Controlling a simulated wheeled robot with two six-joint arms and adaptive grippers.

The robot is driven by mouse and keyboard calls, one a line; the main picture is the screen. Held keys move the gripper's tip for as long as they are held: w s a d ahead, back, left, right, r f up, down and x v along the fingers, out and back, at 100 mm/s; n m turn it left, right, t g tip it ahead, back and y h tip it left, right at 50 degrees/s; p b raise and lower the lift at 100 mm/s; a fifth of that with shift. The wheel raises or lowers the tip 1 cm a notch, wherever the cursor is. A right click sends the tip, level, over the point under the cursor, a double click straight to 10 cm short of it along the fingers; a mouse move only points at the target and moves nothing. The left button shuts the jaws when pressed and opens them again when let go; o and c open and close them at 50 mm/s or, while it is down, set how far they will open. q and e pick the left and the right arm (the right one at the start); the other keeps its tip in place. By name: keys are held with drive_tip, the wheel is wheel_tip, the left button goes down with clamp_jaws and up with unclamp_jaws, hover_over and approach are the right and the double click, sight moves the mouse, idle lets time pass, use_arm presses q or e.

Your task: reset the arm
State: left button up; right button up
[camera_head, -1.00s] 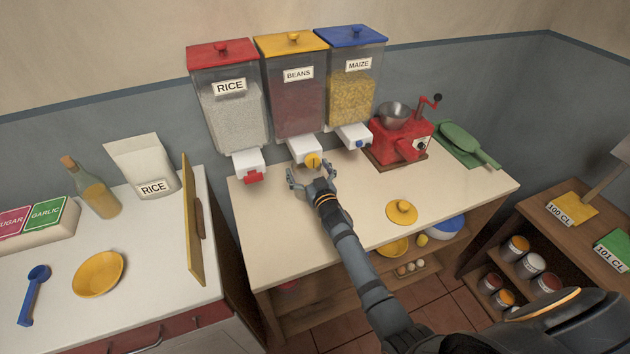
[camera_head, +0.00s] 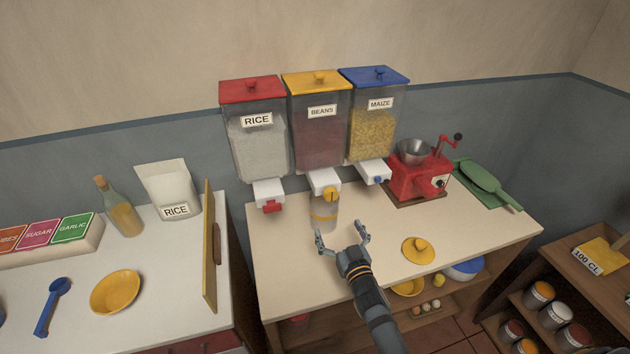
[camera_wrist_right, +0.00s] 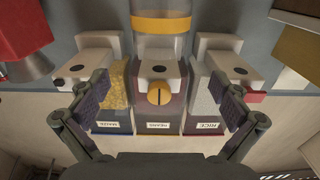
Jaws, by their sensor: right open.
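My right gripper (camera_head: 342,238) is open and empty above the counter, in front of the beans dispenser (camera_head: 320,130). Its spread fingers also show in the right wrist view (camera_wrist_right: 160,112), with nothing between them but the view of the dispensers beyond. A clear jar with a yellow band (camera_head: 323,212) stands under the beans spout, apart from the fingers. The jar also shows at the top of the wrist view (camera_wrist_right: 160,22). The round yellow knob (camera_head: 330,195) on the beans spout is free of my fingers. My left gripper is not in view.
The rice dispenser (camera_head: 257,140) and maize dispenser (camera_head: 372,125) flank the beans one. A red grinder (camera_head: 418,180) stands to the right, and a yellow lid (camera_head: 418,250) lies on the counter. An upright wooden board (camera_head: 209,250) stands at the left counter's edge.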

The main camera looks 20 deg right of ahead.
drive_tip(key=s+d+f+g+h, duration=0.1)
drive_tip(key=s+d+g, duration=0.1)
drive_tip(key=s+d+f+m+g+h, duration=0.1)
drive_tip(key=s+d+g, duration=0.1)
drive_tip(key=s+d+f+g+h, duration=0.1)
drive_tip(key=s+d, duration=0.1)
drive_tip(key=shift+s+f+m+g, duration=0.2)
drive_tip(key=shift+f+m+g, duration=0.1)
drive_tip(key=shift+g, duration=0.1)
drive_tip(key=s+a+n+g+y, duration=0.2)
drive_tip(key=s+g, duration=0.6)
drive_tip(key=s, duration=0.9)
wheel_tip(320, 180, down, 26)
drive_tip(key=s+d+g, duration=0.2)
drive_tip(key=s+d, duration=0.1)
drive_tip(key=s+f+g, duration=0.1)
drive_tip(key=s+f, duration=1.6)
drive_tip(key=s, duration=0.1)
drive_tip(key=shift+s+d+f, duration=0.3)
drive_tip(key=shift+s+d, duration=0.1)
drive_tip(key=shift+d, duration=0.05)
